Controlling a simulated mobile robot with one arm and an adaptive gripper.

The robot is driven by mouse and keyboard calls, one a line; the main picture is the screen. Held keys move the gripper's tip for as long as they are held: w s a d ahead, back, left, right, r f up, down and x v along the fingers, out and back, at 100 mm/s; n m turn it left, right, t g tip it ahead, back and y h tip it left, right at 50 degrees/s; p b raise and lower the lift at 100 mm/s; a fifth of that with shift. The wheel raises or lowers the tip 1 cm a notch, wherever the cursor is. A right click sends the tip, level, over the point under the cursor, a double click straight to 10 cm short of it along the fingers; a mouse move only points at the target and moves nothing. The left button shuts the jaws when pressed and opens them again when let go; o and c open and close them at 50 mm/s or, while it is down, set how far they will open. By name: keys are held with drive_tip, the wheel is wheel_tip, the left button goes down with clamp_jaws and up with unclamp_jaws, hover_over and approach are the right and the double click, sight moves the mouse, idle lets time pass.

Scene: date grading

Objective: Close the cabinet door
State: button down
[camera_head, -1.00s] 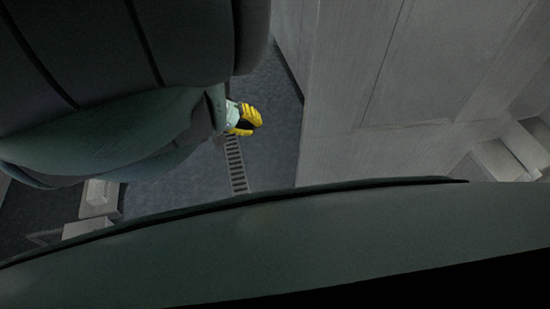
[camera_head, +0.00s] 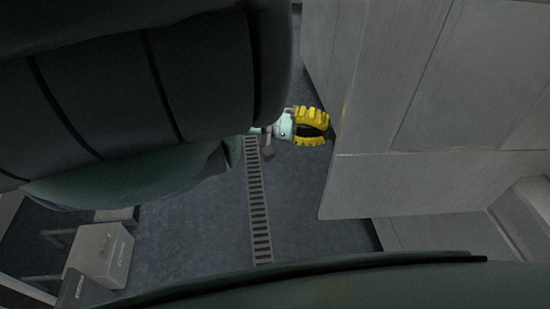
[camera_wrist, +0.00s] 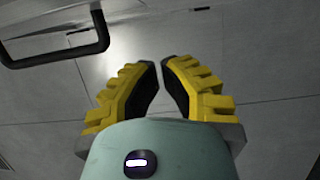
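The cabinet (camera_head: 420,90) shows as pale grey panels on the right of the head view. I cannot tell how far its door stands open. In the wrist view, a grey panel (camera_wrist: 250,60) with thin seams fills the background and carries a black bar handle (camera_wrist: 104,30) at upper left. My gripper (camera_head: 326,128) with yellow fingers is just left of the cabinet's near edge in the head view; contact cannot be made out. In the wrist view my gripper (camera_wrist: 161,65) has its fingertips close together with a narrow gap and nothing between them. The handle is outside the fingers.
A dark floor (camera_head: 200,235) with a slotted drain strip (camera_head: 258,205) lies left of the cabinet. A grey box-like unit (camera_head: 100,252) stands at lower left. My own arm and body cover the upper left and the bottom of the head view.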

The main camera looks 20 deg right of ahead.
drive_tip(key=shift+s+d+p, duration=0.2)
drive_tip(key=shift+s+p, duration=1.4)
drive_tip(key=shift+s, duration=0.85)
